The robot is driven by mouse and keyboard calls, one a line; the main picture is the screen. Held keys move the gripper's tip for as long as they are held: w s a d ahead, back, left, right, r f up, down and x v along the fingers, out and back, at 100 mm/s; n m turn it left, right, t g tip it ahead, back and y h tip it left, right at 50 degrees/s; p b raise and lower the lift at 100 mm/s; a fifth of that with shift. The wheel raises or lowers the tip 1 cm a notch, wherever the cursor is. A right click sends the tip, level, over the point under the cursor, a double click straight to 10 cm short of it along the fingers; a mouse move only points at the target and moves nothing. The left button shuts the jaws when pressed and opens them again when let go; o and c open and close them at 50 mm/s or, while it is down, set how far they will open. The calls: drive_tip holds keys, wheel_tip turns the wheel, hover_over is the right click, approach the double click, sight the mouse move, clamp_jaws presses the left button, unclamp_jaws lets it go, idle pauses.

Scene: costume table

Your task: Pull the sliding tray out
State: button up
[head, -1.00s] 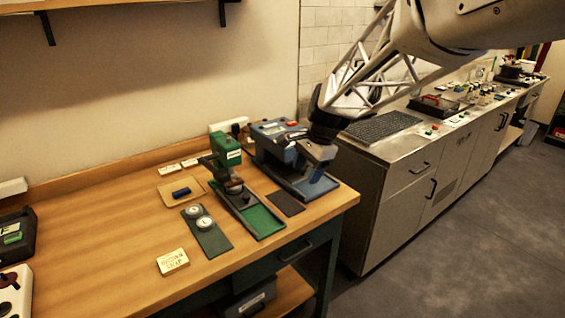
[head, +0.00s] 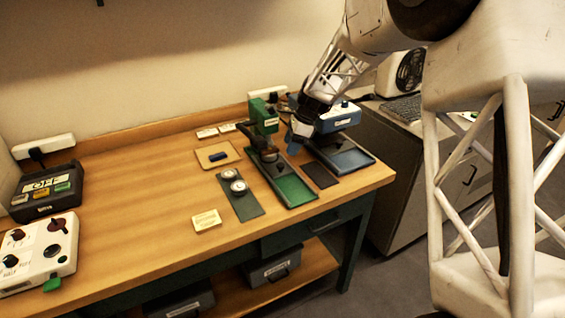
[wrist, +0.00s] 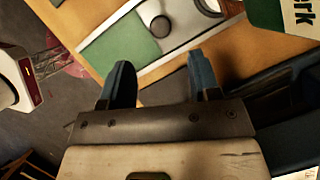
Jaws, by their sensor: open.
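The green press (head: 264,117) stands at the back right of the wooden table. A long tray with a green bed (head: 294,190) runs from under it toward the front edge. In the wrist view, the green bed (wrist: 115,48) and a dark round knob (wrist: 160,26) on a pale part lie beyond the fingertips. My gripper (head: 295,148) is over the table, close to the right of the press. Its blue fingers (wrist: 160,68) are apart with nothing held between them. A blue machine with a blue-grey tray (head: 350,159) stands to the right, partly hidden by my arm.
A dark flat pad (head: 320,175) lies between the two trays. Left are a plate with two round dials (head: 240,207), a tan block (head: 207,220), a tan board with a blue cylinder (head: 217,155) and control boxes (head: 36,255). The middle-left tabletop is clear.

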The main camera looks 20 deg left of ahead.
sight(281, 164)
drive_tip(key=shift+f, duration=0.1)
idle(0.3)
drive_tip(key=shift+x, duration=3.85)
drive_tip(key=shift+a, duration=0.1)
drive_tip(key=shift+c, duration=0.5)
clamp_jaws()
